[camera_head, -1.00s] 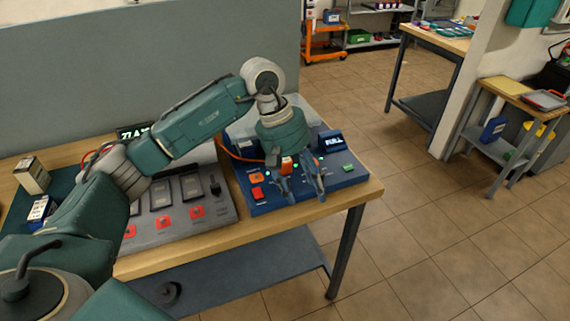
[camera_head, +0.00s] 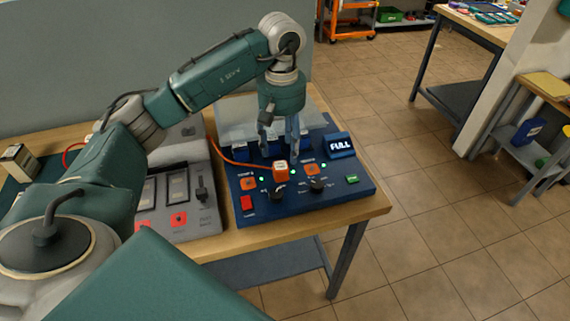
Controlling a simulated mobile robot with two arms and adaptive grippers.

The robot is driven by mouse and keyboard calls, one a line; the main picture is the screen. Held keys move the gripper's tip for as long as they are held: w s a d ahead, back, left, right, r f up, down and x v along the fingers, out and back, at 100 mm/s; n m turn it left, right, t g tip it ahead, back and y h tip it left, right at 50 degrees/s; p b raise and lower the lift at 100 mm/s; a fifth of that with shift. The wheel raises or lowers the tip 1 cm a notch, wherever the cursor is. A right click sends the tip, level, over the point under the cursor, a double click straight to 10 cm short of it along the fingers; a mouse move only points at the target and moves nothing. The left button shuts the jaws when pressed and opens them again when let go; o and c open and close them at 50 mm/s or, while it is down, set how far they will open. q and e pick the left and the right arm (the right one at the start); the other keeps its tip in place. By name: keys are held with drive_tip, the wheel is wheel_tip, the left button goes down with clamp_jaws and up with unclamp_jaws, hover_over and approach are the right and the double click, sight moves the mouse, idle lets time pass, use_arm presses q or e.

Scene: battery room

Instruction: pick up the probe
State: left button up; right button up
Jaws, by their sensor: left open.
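A small orange block with a pale top (camera_head: 281,170), which looks like the probe, stands on the blue panel (camera_head: 340,193) between two orange sockets. An orange cable (camera_head: 228,158) curves over the panel's left side towards it. My left gripper (camera_head: 279,151) points down just behind and above the block, with its two fingers apart. The fingers overlap the clear-lidded rear part of the panel in the picture. Nothing shows between them, and I cannot tell the exact gap to the block. My right gripper is not in view.
A "FULL" display (camera_head: 340,145) stands at the panel's back right. Knobs (camera_head: 318,185) and a red button (camera_head: 246,203) line its front. A grey charger unit (camera_head: 203,222) is on the left. The wooden table's edge (camera_head: 380,205) is close to the panel; open floor lies right.

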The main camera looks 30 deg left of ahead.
sight(281, 166)
use_arm(q)
drive_tip(key=shift+s+f, duration=0.2)
drive_tip(key=shift+f, duration=0.35)
drive_tip(key=shift+s+f, duration=0.15)
drive_tip(key=shift+f, duration=0.35)
drive_tip(key=shift+w+f, duration=0.15)
drive_tip(key=shift+f, duration=0.15)
wheel_tip(281, 166, down, 4)
drive_tip(key=p, duration=0.2)
drive_tip(key=shift+f+p, duration=0.15)
drive_tip(key=shift+p, duration=0.25)
drive_tip(key=shift+a+f, duration=0.1)
drive_tip(key=shift+f, duration=0.45)
clamp_jaws()
drive_tip(key=shift+r, duration=0.2)
